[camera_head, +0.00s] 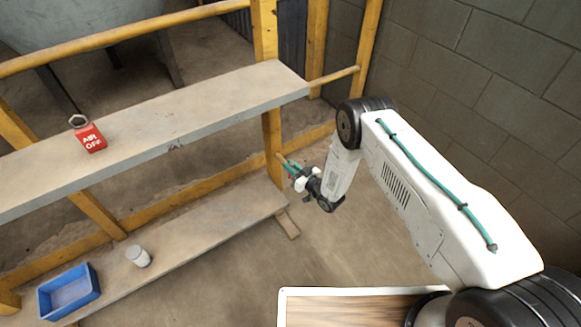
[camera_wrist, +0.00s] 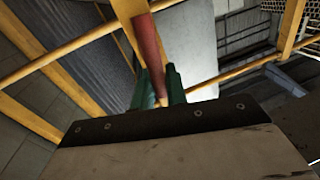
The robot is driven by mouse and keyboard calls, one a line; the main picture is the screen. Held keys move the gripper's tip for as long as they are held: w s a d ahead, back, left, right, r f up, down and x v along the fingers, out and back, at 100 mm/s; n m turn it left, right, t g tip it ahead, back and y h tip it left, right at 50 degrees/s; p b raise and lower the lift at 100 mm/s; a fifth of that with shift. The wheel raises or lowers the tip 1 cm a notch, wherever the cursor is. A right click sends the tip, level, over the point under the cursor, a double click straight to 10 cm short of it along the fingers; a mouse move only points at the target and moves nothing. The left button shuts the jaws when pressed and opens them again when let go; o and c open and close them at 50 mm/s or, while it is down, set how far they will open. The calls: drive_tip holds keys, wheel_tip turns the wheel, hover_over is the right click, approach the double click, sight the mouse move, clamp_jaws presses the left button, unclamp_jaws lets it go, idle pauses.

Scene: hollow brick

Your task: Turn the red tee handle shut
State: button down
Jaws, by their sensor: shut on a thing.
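In the wrist view, a red bar (camera_wrist: 148,42), which looks like part of the tee handle, runs down from the top of the picture to between my two green fingers. My gripper (camera_wrist: 161,86) is shut on it, with one finger on each side. In the head view, my gripper (camera_head: 289,167) is beside the lower part of a yellow post, just past the right end of the shelves. There the handle is too small and too covered by the fingers to make out. The handle's cross shape and its mount are not clear in either view.
A red "AIR OFF" block (camera_head: 90,138) stands on the upper shelf (camera_head: 205,105). The lower shelf (camera_head: 200,225) holds a blue bin (camera_head: 91,299) and a white cup (camera_head: 138,256). Yellow rails and posts (camera_head: 265,35) stand close to my gripper. A block wall (camera_head: 480,80) is at right.

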drive_tip(key=shift+w+d+f+m+t+h, duration=0.35)
drive_tip(key=shift+m+t, duration=0.3)
drive_tip(key=shift+m, duration=2.5)
drive_tip(key=shift+w+d+f+m+t+h, duration=0.1)
drive_tip(key=shift+d+f+m+t+h, duration=0.35)
drive_tip(key=shift+m, duration=2.75)
drive_tip(key=shift+w+d+f+m+t, duration=0.2)
drive_tip(key=shift+f+m+t, duration=0.5)
drive_tip(key=shift+m, duration=2.45)
drive_tip(key=shift+r, duration=0.15)
drive_tip(key=c, duration=1.5)
unclamp_jaws()
drive_tip(key=shift+s+d, duration=0.1)
